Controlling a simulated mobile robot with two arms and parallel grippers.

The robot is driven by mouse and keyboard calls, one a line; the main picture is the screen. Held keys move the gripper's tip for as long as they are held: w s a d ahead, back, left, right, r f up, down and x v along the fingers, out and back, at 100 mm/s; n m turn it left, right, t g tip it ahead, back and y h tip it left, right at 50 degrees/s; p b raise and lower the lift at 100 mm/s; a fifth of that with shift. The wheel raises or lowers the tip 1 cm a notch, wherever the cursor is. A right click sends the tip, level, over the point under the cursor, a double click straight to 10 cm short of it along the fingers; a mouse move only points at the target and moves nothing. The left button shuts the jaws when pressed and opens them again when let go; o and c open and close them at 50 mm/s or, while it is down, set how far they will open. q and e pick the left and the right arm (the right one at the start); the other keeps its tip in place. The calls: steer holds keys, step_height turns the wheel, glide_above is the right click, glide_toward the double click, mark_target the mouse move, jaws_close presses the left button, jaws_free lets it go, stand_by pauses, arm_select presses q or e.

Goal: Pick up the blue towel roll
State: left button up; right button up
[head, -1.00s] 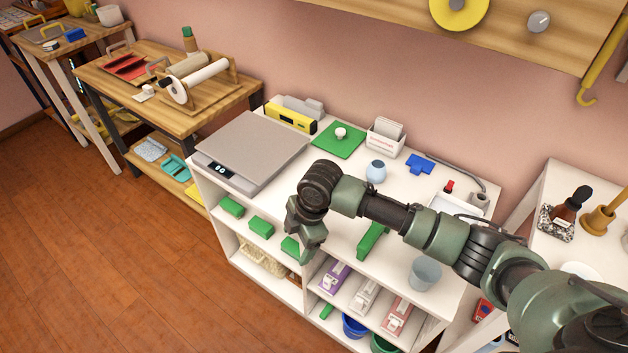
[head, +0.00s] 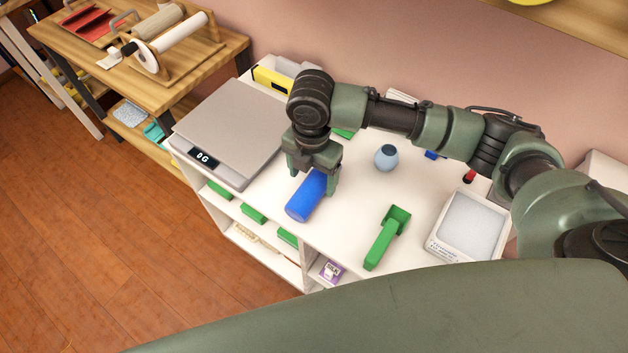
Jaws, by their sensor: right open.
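The blue towel roll (head: 305,198) lies on the white shelf top, to the right of the grey scale, with its near end toward the front edge. My right gripper (head: 314,182) points down over the roll's far part. Its fingers are open, one on each side of the roll. Whether they touch it cannot be told. The gripper hides the roll's far end. My left gripper is not in view.
The grey scale (head: 228,128) stands close on the left. A green tool (head: 386,238), a small blue-grey vase (head: 386,157) and a white tray (head: 468,225) stand to the right. White surface is free between the roll and the green tool.

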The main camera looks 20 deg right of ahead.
mark_target(313, 182)
step_height(313, 182, down, 4)
steer(key=shift+w+d+f, duration=0.1)
steer(key=shift+d, duration=0.05)
steer(key=shift+f, duration=0.4)
steer(key=c, duration=1.4)
jaws_close()
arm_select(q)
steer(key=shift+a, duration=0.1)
